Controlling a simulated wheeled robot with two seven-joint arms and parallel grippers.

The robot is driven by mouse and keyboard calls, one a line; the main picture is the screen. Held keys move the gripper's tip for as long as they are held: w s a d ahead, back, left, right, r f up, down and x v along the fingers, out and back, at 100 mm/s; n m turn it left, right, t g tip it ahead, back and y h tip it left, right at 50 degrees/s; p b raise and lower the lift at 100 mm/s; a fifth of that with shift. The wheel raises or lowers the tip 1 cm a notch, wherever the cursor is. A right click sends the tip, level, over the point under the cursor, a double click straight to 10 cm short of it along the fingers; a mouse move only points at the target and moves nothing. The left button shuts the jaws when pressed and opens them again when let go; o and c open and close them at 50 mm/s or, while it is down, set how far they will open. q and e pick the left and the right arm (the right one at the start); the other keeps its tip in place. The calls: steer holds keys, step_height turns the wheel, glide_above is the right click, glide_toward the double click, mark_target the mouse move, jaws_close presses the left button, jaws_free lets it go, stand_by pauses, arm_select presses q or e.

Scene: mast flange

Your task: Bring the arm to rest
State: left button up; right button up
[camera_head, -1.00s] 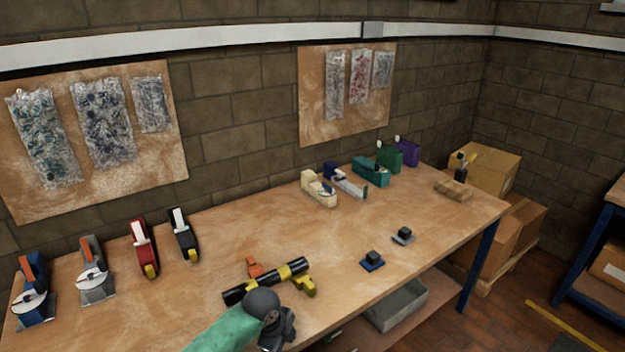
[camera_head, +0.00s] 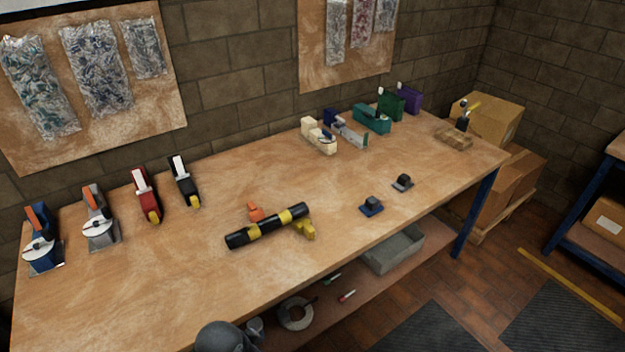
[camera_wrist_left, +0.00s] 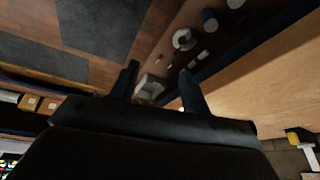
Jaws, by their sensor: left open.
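My left gripper (camera_wrist_left: 158,68) shows in the left wrist view with its two dark fingers apart and nothing between them. It is off the bench's front side, with the floor and lower shelf beyond the fingertips. In the head view only a grey rounded part of my arm shows at the bottom edge; the fingers cannot be made out there. A black tube with yellow bands (camera_head: 267,226) lies on the workbench (camera_head: 130,290), with an orange clamp (camera_head: 256,212) and a yellow clamp (camera_head: 305,229) at it. My right gripper is not in view.
Tape dispensers (camera_head: 99,218) stand at the bench's left. Small blue (camera_head: 371,205) and grey (camera_head: 403,182) blocks lie at the right front. A grey bin (camera_head: 392,248) and a tape roll (camera_head: 295,314) are on the lower shelf.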

arm_select(q)
steer(key=s+a+n+y, duration=0.2)
steer(key=s+a+n, duration=0.4)
steer(key=s+a, duration=0.25)
step_height(320, 180, down, 24)
steer(key=w+d+g+b, duration=0.1)
steer(key=w+d, duration=0.1)
steer(key=s+f, duration=0.4)
steer(key=f, duration=0.9)
steer(key=s+f+b, duration=0.1)
steer(key=s+f, duration=0.4)
steer(key=f, duration=0.7)
steer(key=shift+d+f+g, duration=0.25)
steer(key=shift+f+g, duration=0.1)
steer(key=shift+g, duration=0.05)
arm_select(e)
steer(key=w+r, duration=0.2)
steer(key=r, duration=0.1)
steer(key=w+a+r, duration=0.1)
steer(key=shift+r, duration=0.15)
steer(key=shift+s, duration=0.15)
arm_select(q)
steer(key=shift+w, duration=0.1)
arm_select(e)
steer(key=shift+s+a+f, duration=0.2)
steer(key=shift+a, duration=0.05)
